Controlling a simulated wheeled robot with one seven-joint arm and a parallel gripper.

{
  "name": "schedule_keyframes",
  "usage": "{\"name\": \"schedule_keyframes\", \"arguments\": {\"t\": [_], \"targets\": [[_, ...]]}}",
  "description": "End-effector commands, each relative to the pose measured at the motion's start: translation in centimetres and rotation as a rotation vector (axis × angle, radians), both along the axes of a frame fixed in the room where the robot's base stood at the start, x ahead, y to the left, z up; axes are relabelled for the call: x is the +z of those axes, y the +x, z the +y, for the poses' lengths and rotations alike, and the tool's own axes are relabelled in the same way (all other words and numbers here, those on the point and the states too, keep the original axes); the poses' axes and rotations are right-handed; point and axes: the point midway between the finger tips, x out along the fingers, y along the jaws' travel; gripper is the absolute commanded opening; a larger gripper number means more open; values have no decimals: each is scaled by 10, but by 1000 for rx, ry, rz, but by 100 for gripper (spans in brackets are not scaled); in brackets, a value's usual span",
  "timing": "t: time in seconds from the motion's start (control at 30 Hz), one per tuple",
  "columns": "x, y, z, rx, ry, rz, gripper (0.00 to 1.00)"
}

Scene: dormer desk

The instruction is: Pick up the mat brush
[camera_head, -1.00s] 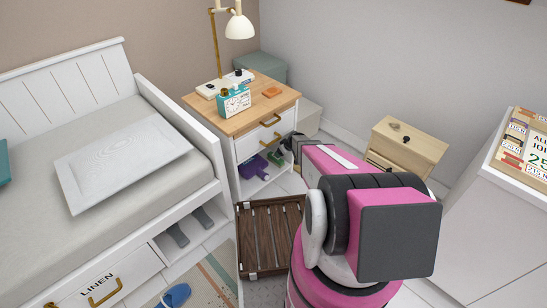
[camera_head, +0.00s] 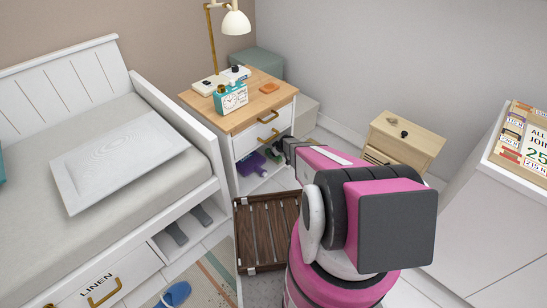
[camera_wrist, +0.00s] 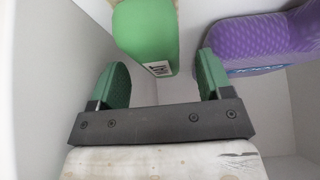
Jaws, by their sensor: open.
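The mat brush appears to be the green block with a small white label, seen close up at the top of the wrist view (camera_wrist: 145,28). In the head view a small green thing (camera_head: 275,156) lies in the open lower compartment of the nightstand, beside my gripper (camera_head: 287,147). In the wrist view my gripper (camera_wrist: 161,72) is open, with its green pads apart. The labelled end of the green block lies ahead of and between the pads. Nothing is held. The block's far end is cut off by the frame.
A purple item (camera_wrist: 258,42) with lettering lies right of the green block, and also shows in the head view (camera_head: 250,165). Pale compartment walls are close around my gripper. The nightstand (camera_head: 228,123) stands beside the bed; a brown slatted crate (camera_head: 245,240) is on the floor.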

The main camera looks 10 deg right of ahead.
Motion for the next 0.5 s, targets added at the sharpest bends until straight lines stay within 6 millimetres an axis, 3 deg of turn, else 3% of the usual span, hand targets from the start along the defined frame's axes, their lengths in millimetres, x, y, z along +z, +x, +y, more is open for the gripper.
{"name": "schedule_keyframes", "arguments": {"t": [0.13,0.37,0.4,0.5], "targets": [[-18,11,6,1,1,0,72],[-19,10,7,0,0,0,72],[-19,10,7,0,0,0,69],[-19,10,7,0,0,0,37]]}}
